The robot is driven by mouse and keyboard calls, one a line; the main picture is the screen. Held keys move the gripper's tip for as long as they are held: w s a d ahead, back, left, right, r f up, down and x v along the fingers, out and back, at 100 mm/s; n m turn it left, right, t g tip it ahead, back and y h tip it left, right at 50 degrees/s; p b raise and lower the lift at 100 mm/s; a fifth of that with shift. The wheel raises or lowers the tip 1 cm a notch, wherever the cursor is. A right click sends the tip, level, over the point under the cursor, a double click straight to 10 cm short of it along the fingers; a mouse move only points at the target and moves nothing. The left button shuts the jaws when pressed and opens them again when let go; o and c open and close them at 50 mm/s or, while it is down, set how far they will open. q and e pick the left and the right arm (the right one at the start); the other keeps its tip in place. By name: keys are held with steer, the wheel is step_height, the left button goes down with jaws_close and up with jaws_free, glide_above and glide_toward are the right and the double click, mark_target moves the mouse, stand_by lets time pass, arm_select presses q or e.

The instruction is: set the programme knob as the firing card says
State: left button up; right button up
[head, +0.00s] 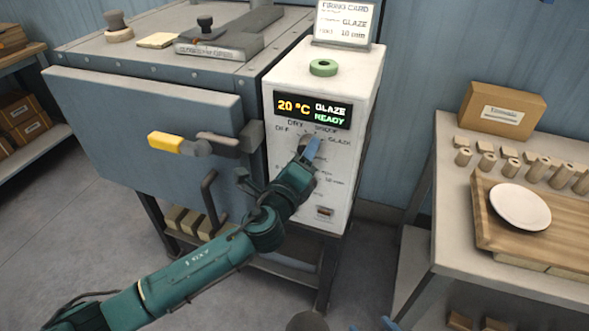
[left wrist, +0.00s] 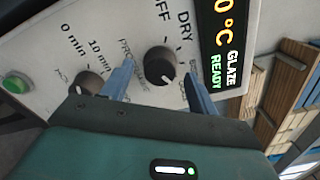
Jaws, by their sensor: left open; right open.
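The programme knob (left wrist: 160,65) is a round black dial on the white control panel (head: 360,110). Its white pointer line faces the GLAZE side, away from OFF and DRY. The display (head: 312,109) reads 20 °C, GLAZE, READY. The firing card (head: 345,22) on top of the control box reads GLAZE and 10 min. My left gripper (left wrist: 158,72) is open, one blue finger on each side of the knob; I cannot tell whether they touch it. In the head view my left gripper (head: 310,149) hides most of the knob. My right gripper (head: 371,325) is open at the bottom edge.
A second dial (left wrist: 90,83) marked in minutes sits below the knob. A table with a white plate (head: 520,207) stands at right.

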arm_select(q)
steer(key=b+v, duration=0.1)
steer(key=v, duration=1.1)
steer(key=shift+s, duration=0.4)
arm_select(e)
steer(key=shift+w+a+r, duration=0.2)
steer(key=shift+w+a, duration=0.1)
steer(key=shift+w, duration=0.1)
arm_select(q)
steer(key=shift+a, duration=0.15)
steer(key=s+a+f+n+g+y, duration=0.1)
steer(key=s+a+f+n+g, duration=0.2)
steer(key=f+n, duration=0.7)
steer(key=s+a+f+n+g+y, duration=0.1)
steer(key=s+a+f+n+g, duration=0.2)
steer(key=s+a+f+n, duration=0.3)
steer(key=s+f+n, duration=0.5)
steer(key=n, duration=0.3)
steer(key=shift+s+a+n+g, duration=0.3)
steer(key=shift+a+n, duration=0.1)
arm_select(e)
steer(key=shift+s+d+f, duration=0.2)
steer(key=shift+s+f, duration=0.1)
